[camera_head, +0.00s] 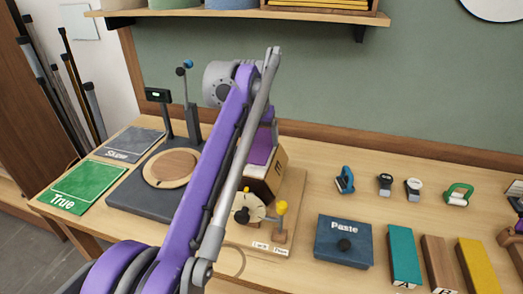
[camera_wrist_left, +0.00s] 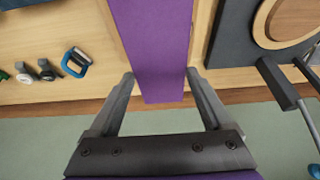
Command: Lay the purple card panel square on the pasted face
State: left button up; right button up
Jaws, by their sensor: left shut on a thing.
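The purple card panel (camera_wrist_left: 152,45) runs between the two fingers of my left gripper (camera_wrist_left: 160,76) in the left wrist view. The gripper is shut on the panel's edges. In the head view the panel (camera_head: 261,149) shows at the upper part of a wooden block (camera_head: 266,178) on a wooden fixture board (camera_head: 292,205). My purple left arm hides much of the block and most of the gripper there. The pasted face cannot be made out, nor whether the panel touches it.
A blue Paste box (camera_head: 343,243) stands right of the fixture, with teal (camera_head: 403,255), brown and yellow blocks beyond. Small tools (camera_head: 345,180) lie behind. A dark stand with a round wooden disc (camera_head: 171,168) and green True mat (camera_head: 85,187) are left.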

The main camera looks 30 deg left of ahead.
aim_at(261, 145)
pick_arm(q)
jog(key=shift+f, duration=1.8)
jog(key=shift+w+f+b, duration=0.1)
jog(key=shift+b, duration=0.2)
jog(key=o, duration=1.3)
jog(key=shift+c, duration=0.2)
jog(key=p+v, duration=0.2)
jog(key=v, duration=1)
